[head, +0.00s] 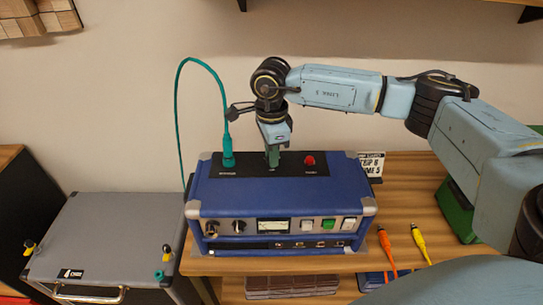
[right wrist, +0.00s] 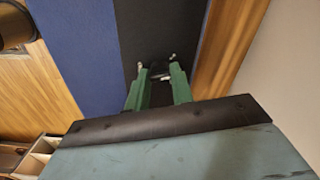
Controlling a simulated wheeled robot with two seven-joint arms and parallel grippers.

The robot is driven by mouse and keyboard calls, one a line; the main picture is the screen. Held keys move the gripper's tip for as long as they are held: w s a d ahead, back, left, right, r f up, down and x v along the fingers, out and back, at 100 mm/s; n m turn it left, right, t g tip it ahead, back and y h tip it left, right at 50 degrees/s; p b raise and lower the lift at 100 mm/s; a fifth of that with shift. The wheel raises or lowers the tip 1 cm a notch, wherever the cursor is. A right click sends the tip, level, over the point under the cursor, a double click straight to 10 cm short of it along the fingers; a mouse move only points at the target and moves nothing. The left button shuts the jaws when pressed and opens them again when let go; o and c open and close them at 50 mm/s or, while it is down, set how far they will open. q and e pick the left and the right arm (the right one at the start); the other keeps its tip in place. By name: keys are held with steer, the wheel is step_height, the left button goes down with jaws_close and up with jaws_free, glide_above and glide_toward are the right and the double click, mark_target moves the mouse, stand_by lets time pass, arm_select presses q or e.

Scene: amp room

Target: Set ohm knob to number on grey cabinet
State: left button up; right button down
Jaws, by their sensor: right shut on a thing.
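The blue amp (head: 280,205) stands on the wooden table with a black panel on its top. My right gripper (head: 273,162) reaches down from above onto the middle of that panel. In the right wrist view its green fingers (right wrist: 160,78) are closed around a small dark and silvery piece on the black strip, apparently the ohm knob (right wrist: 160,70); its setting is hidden. The grey cabinet (head: 105,232) stands at the left with a small dark label (head: 70,273), too small to read. My left gripper is out of view.
A teal cable (head: 178,110) arches from a plug (head: 228,155) on the amp's top. A red button (head: 309,160) is right of my gripper. Orange (head: 387,248) and yellow (head: 420,243) plugs lie on the table.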

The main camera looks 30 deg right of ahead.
steer(key=n+b, duration=0.1)
steer(key=n, duration=0.2)
steer(key=shift+w+n, duration=0.1)
steer(key=shift+n, duration=0.2)
steer(key=shift+n+b, duration=0.85)
steer(key=shift+n, duration=0.75)
steer(key=shift+r, duration=0.1)
steer(key=c, duration=1.2)
jaws_free()
step_height(320, 180, up, 13)
steer(key=shift+r, duration=0.15)
